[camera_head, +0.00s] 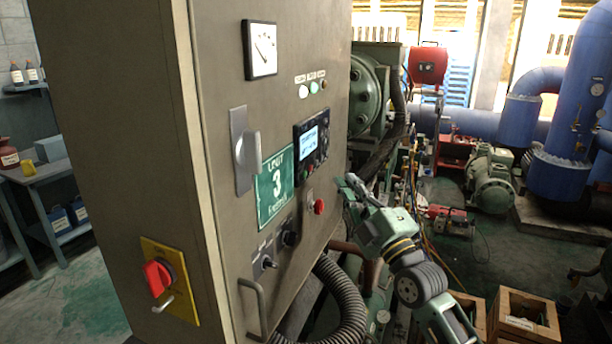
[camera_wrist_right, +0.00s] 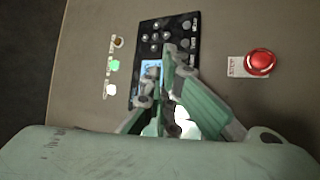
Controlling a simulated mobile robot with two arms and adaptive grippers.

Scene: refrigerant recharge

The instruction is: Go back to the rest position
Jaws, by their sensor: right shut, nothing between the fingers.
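My right gripper (camera_head: 350,186) is shut and empty in the head view, just right of the red button (camera_head: 319,207) on the grey control cabinet (camera_head: 215,120). In the right wrist view the closed fingers (camera_wrist_right: 172,75) stand in front of the black control panel (camera_wrist_right: 165,50) and hide part of its lit screen. The red button (camera_wrist_right: 260,63) is to the right of the fingers there. I cannot tell whether the fingertips touch the cabinet face. My left gripper is in neither view.
The cabinet has a red rotary switch (camera_head: 157,278) on its side and a door handle (camera_head: 245,150). A ribbed hose (camera_head: 345,305) curves below my right arm. Wooden crates (camera_head: 522,318) stand at the lower right. Blue pipes (camera_head: 560,150) and a green pump (camera_head: 492,178) are behind.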

